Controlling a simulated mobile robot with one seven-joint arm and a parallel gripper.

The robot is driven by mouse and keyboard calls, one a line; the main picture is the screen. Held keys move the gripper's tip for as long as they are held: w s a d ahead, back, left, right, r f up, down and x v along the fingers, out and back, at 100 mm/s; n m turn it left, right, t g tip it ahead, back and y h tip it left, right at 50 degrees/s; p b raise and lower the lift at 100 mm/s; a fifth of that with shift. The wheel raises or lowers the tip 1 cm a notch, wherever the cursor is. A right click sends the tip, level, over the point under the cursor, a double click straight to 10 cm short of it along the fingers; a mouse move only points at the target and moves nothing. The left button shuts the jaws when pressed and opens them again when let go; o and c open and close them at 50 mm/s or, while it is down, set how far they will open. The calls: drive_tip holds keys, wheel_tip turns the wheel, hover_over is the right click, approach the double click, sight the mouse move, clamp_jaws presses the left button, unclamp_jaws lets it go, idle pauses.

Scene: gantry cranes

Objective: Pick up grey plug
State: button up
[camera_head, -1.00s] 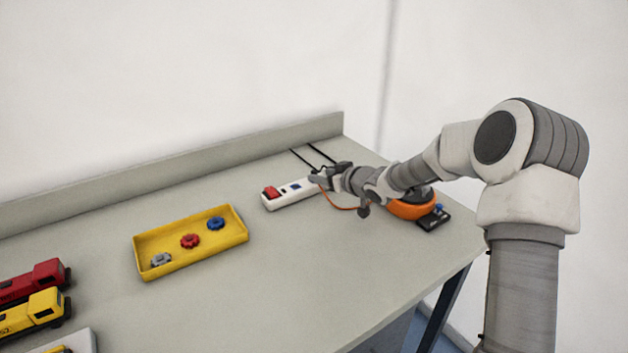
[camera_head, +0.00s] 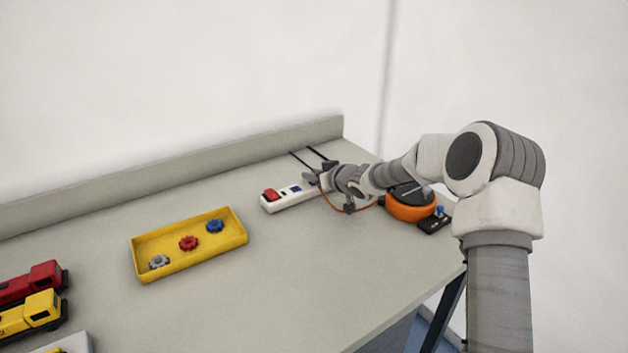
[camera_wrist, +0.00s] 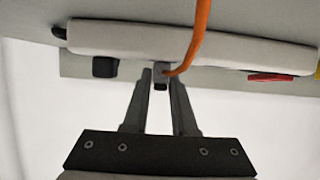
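The grey plug (camera_wrist: 161,74), small and with an orange cable (camera_wrist: 198,35), sits between my two fingertips in the wrist view. My gripper (camera_wrist: 161,78) is closed in on it from both sides, with almost no gap showing. In the head view my gripper (camera_head: 317,177) is at the right end of the white power strip (camera_head: 293,197). The cable there hangs from the gripper toward the orange reel. The strip also shows behind the plug in the wrist view (camera_wrist: 220,48). I cannot tell whether the plug touches it.
An orange reel (camera_head: 408,211) with a small black control box (camera_head: 434,222) stands right of the strip. Two black cables run behind it. A yellow tray (camera_head: 150,272) with three knobs is to the left. Toy trucks (camera_head: 40,309) are at lower left. The table's middle is clear.

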clamp_jaws()
drive_tip(key=shift+r, duration=0.15)
